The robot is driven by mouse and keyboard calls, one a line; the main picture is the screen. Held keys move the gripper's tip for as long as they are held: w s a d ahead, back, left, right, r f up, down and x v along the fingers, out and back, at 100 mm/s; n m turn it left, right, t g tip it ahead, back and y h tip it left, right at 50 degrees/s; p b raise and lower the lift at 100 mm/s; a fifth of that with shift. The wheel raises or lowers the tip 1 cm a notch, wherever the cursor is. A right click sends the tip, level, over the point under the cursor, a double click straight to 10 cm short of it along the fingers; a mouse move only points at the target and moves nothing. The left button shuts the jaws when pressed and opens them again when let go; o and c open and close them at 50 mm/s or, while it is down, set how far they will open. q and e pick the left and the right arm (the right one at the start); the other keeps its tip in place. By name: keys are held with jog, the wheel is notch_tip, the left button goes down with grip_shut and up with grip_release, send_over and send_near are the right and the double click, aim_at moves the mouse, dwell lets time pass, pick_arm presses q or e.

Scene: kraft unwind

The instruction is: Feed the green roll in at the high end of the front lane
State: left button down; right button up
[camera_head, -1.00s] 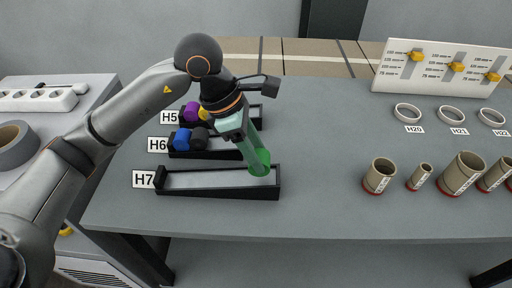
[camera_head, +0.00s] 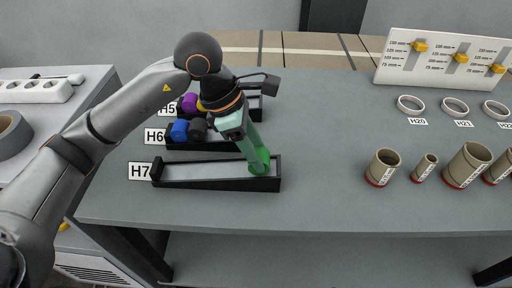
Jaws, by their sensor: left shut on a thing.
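The green roll (camera_head: 259,163) is at the right end of the front lane, labelled H7 (camera_head: 215,172). That right end of the lane has the taller side wall. My left gripper (camera_head: 256,152) is shut on the green roll from above and partly hides it. The roll is at the lane's floor or very close to it; I cannot tell whether it touches. The rest of the front lane is empty. My right gripper is not in view.
Behind, lane H6 (camera_head: 222,146) holds a blue roll (camera_head: 180,130) and a black roll (camera_head: 197,129). Lane H5 has a purple roll (camera_head: 189,102) and a yellow one, partly hidden by my arm. Cardboard tubes (camera_head: 383,167) and white rings (camera_head: 411,104) stand right.

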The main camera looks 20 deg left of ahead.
pick_arm(q)
jog(key=shift+c, duration=1.8)
grip_release()
jog(key=o, duration=0.4)
jog(key=shift+c, duration=0.2)
jog(key=shift+r+p, duration=2.9)
jog(key=shift+r, duration=1.45)
jog(key=shift+f, duration=0.1)
